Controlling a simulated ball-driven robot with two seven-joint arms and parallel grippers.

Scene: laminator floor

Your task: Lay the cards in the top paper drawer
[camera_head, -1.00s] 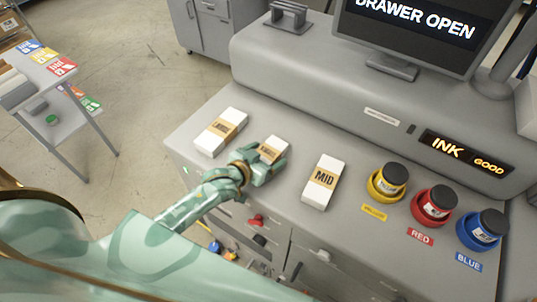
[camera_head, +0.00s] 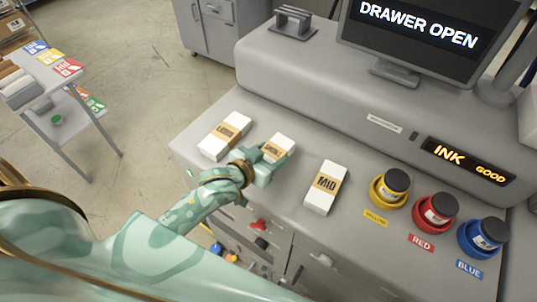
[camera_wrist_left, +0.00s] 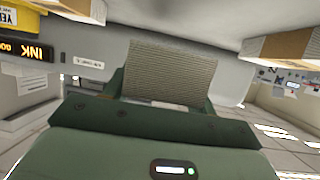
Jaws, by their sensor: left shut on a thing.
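Three white packs with brown bands are at the machine's grey top. The left pack (camera_head: 226,135) lies flat; its label is too small to read. The right pack (camera_head: 325,187) reads MID and lies apart. My left gripper (camera_head: 268,163) is shut on the middle pack (camera_head: 279,147), whose label I cannot read. In the left wrist view the held pack (camera_wrist_left: 170,72) shows its ridged grey end between the jaws. I cannot tell which pack is the cards. The top paper drawer cannot be made out; my left arm covers part of the machine's front. My right gripper is out of view.
A screen (camera_head: 416,25) reads DRAWER OPEN. Yellow (camera_head: 390,187), red (camera_head: 435,212) and blue (camera_head: 482,238) ink pots stand along the right of the top. A grey side table (camera_head: 50,85) with coloured cards stands at the left. The floor between is clear.

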